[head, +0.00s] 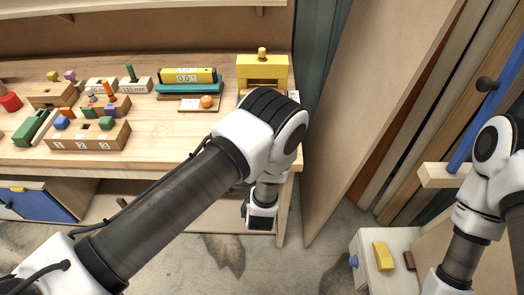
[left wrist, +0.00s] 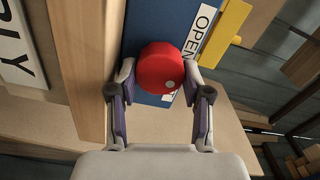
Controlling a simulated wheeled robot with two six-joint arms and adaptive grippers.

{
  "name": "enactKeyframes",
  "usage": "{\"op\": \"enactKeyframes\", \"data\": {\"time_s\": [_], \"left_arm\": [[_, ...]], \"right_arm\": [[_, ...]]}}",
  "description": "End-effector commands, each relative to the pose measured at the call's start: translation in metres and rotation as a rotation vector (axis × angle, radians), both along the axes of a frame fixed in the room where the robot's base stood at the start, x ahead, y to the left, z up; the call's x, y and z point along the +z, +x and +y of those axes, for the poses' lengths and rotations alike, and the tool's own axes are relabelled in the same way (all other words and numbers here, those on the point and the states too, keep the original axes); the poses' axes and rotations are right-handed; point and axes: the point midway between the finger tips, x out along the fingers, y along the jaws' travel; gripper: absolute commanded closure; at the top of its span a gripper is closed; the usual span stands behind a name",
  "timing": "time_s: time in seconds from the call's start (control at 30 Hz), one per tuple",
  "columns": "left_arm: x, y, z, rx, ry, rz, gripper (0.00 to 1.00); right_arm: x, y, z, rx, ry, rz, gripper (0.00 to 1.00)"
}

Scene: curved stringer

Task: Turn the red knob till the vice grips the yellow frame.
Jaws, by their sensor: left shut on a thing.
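The red knob (left wrist: 158,68) sits on a blue panel (left wrist: 150,20) in the left wrist view. My left gripper (left wrist: 159,80) has its two purple-and-grey fingers on either side of the knob, shut on it. A yellow piece (left wrist: 228,28) lies along the panel's right edge, beside the OPEN label; I cannot tell whether it is the yellow frame or whether the vice touches it. In the head view the knob and my left fingers are hidden from sight. My right arm shows at the right, but its gripper is out of view.
A pale box (head: 365,262) with a yellow piece stands at lower right. A tall panel (head: 375,100) stands right of the bench.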

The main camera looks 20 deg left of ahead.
Motion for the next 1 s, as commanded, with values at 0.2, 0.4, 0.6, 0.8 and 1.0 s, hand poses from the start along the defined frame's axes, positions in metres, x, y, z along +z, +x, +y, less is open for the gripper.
{"op": "enactKeyframes", "data": {"time_s": [0.2,0.4,0.6,0.8,1.0], "left_arm": [[-0.0006,-0.0003,-0.0005,-0.001,0.000,0.002,0.26],[-0.0014,-0.0005,-0.0004,-0.002,-0.001,0.003,0.26],[-0.0018,-0.0007,-0.0003,-0.001,-0.002,0.003,0.26],[-0.0015,-0.0008,-0.0003,-0.001,-0.111,-0.027,0.26],[0.0032,-0.0008,0.0006,0.000,-0.438,-0.123,0.26]], "right_arm": [[-0.0002,0.0000,0.0000,0.000,0.000,0.000,0.26],[-0.0002,0.0000,0.0000,0.000,0.000,0.000,0.26],[-0.0003,0.0000,0.0000,0.000,0.000,0.000,0.26],[-0.0002,0.0000,0.0000,0.000,0.000,0.000,0.26],[0.0092,0.0000,0.0000,0.000,0.000,0.000,0.26]]}}
